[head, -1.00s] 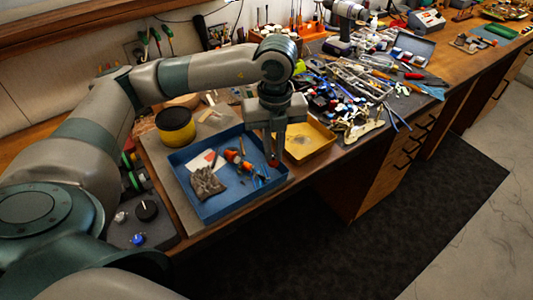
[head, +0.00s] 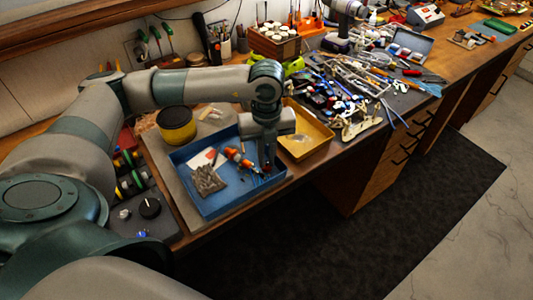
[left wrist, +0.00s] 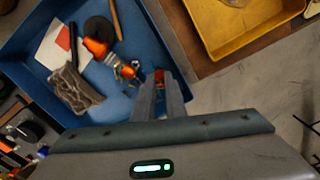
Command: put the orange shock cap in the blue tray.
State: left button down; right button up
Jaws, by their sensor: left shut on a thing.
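The blue tray (head: 243,198) lies on the bench below my left arm, and it also shows in the left wrist view (left wrist: 145,40). My left gripper (head: 267,167) points down over the right part of the tray, inside its rim as seen. Its fingers (left wrist: 160,85) are shut on a small orange piece, which looks like the orange shock cap (left wrist: 159,76). The fingers hide most of the cap. I cannot tell whether it touches the tray floor. My right gripper is not in view.
The tray also holds an orange shock-like part (left wrist: 96,47), a grey crumpled bag (left wrist: 75,88), a white-and-red card (left wrist: 55,44) and a dark disc (left wrist: 99,29). A yellow tray (head: 312,147) stands close on the right. A yellow-banded round tin (head: 177,128) stands behind.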

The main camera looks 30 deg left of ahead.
pick_arm(q)
jog(key=shift+f, duration=0.2)
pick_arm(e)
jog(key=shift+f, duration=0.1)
pick_arm(q)
jog(key=shift+f+b, duration=0.1)
jog(key=shift+b, duration=0.2)
jog(key=c, duration=2.1)
grip_release()
jog(key=shift+r, duration=0.2)
